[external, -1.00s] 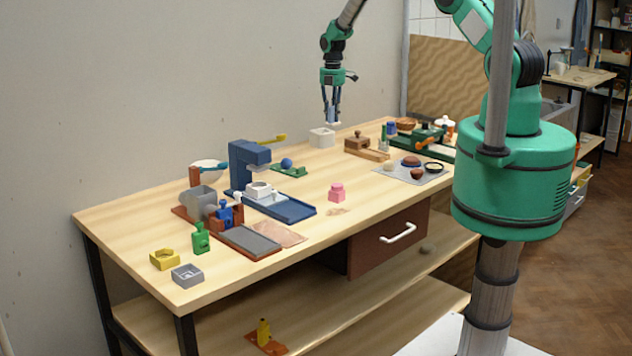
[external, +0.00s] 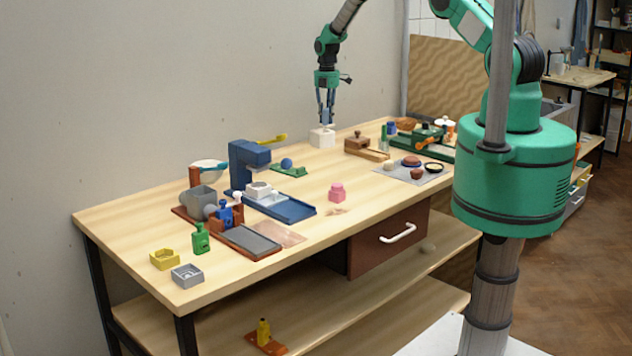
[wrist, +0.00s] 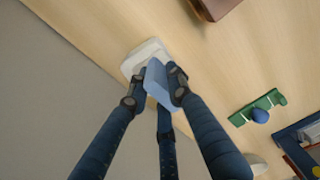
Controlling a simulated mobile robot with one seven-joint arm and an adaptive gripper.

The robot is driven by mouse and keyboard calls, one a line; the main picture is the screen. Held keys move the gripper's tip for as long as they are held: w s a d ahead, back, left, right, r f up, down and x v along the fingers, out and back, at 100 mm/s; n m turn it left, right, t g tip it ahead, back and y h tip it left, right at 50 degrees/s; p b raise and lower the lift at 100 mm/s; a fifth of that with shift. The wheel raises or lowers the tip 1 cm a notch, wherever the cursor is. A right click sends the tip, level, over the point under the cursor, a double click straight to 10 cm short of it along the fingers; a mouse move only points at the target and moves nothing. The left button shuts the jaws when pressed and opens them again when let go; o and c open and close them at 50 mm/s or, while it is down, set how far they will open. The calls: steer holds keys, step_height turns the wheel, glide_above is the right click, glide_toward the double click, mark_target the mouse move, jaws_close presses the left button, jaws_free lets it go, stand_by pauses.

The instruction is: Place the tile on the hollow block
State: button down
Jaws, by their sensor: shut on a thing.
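The hollow block (external: 321,139) is a small white block standing on the back part of the bench. It also shows in the wrist view (wrist: 143,53), partly hidden behind the tile and the fingers. The tile (wrist: 158,82) is pale blue in the wrist view. My gripper (external: 326,121) is shut on the tile, with its fingers (wrist: 156,91) on the tile's sides. The gripper points down right over the block. The tile overlaps the block in the wrist view. I cannot tell whether tile and block touch.
A wooden box-like piece (external: 361,146) stands just right of the block. A green piece with a blue ball (external: 287,164) and a blue press-like stand (external: 247,165) are to the left. A pink piece (external: 337,193) stands nearer the front.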

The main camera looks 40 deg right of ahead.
steer(key=shift+f, duration=1.1)
steer(key=shift+f, duration=0.1)
steer(key=c, duration=1.6)
jaws_free()
steer(key=shift+p, duration=0.3)
steer(key=shift+r+b, duration=1.15)
steer(key=shift+r, duration=4.95)
